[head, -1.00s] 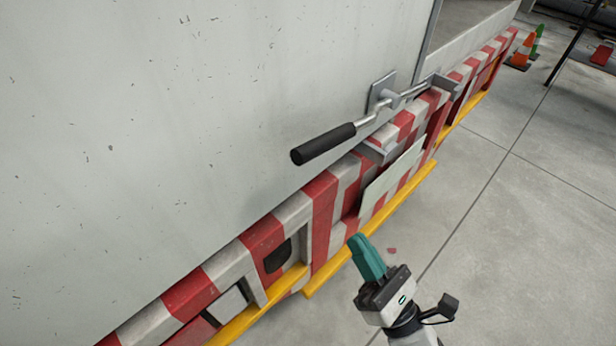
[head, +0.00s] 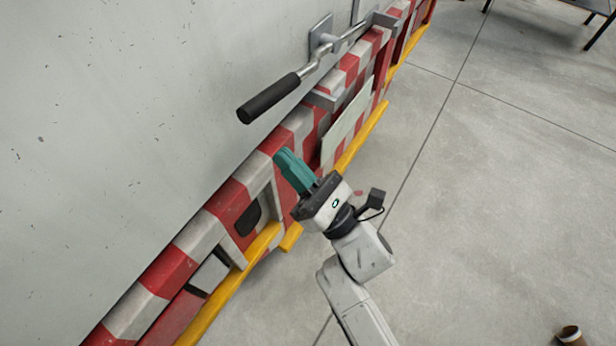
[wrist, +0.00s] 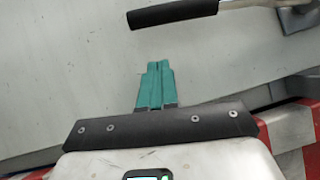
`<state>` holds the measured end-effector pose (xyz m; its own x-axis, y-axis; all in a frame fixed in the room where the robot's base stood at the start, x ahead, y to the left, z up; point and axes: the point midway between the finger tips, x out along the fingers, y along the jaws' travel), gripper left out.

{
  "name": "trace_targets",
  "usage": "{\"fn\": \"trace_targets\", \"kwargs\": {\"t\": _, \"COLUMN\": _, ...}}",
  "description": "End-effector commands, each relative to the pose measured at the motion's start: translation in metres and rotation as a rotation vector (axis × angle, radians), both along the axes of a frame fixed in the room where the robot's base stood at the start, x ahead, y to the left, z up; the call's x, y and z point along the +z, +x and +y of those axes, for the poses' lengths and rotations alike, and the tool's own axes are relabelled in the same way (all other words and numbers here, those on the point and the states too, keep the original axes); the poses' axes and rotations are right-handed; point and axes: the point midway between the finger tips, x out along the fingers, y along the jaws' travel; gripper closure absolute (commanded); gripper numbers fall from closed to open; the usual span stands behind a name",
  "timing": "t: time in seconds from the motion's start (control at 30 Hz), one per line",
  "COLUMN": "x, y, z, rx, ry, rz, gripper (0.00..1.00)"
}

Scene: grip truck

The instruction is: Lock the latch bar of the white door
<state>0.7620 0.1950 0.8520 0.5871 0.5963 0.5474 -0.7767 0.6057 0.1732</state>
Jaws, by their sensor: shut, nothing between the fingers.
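The white door (head: 150,70) fills the left of the head view. Its latch bar (head: 270,97) has a black grip at the lower left and a bent metal rod running up right to a bracket plate (head: 322,38) on the door. The bar also shows at the top of the wrist view (wrist: 172,12), with its black grip above and beyond the fingertips. My gripper (head: 282,155) has teal fingers pressed together with nothing between them. In the head view it is below and right of the black grip, apart from it, in front of the striped bumper.
A red and white striped bumper (head: 170,272) runs along the door's lower edge, with a yellow rail (head: 225,300) below it. A small grey catch (head: 385,20) sits by the rod's far end. Open concrete floor (head: 500,200) lies to the right.

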Motion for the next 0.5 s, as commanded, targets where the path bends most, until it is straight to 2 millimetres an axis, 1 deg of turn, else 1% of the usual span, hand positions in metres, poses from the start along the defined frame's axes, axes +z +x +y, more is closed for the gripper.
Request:
{"fn": "trace_targets", "kwargs": {"t": 0.03, "x": 0.008, "y": 0.006, "z": 0.007, "rx": 0.002, "ry": 0.001, "rz": -0.003, "gripper": 1.00}}
{"fn": "trace_targets", "kwargs": {"t": 0.13, "x": 0.018, "y": 0.017, "z": 0.018, "rx": 0.002, "ry": 0.000, "rz": -0.002, "gripper": 1.00}}
{"fn": "trace_targets", "kwargs": {"t": 0.2, "x": 0.031, "y": 0.018, "z": 0.016, "rx": 0.000, "ry": 0.000, "rz": -0.002, "gripper": 1.00}}
{"fn": "trace_targets", "kwargs": {"t": 0.3, "x": 0.042, "y": 0.021, "z": 0.016, "rx": -0.001, "ry": 0.000, "rz": -0.001, "gripper": 1.00}}
{"fn": "trace_targets", "kwargs": {"t": 0.4, "x": 0.049, "y": 0.023, "z": 0.016, "rx": 0.000, "ry": 0.001, "rz": -0.001, "gripper": 1.00}}
{"fn": "trace_targets", "kwargs": {"t": 0.5, "x": 0.052, "y": 0.024, "z": 0.017, "rx": -0.001, "ry": -0.001, "rz": -0.001, "gripper": 1.00}}
